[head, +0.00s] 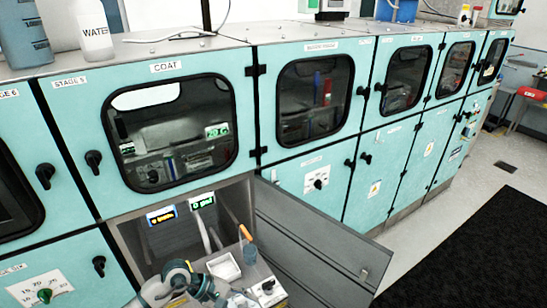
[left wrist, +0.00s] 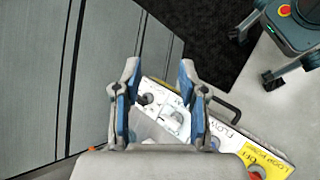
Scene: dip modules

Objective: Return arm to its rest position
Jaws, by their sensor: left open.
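My left arm comes in at the bottom of the head view (head: 185,283), in front of an open compartment under the COAT window. In the left wrist view my left gripper (left wrist: 158,75) is open, its two blue-padded fingers apart with nothing held between them. Beyond and below the fingers is a white panel (left wrist: 220,128) marked FLOW, with a yellow labelled end (left wrist: 262,160). In the head view the gripper's fingertips are hard to make out. My right gripper is in neither view.
The compartment's grey door (head: 315,250) stands open to the right. Teal cabinets (head: 310,185) line the wall.

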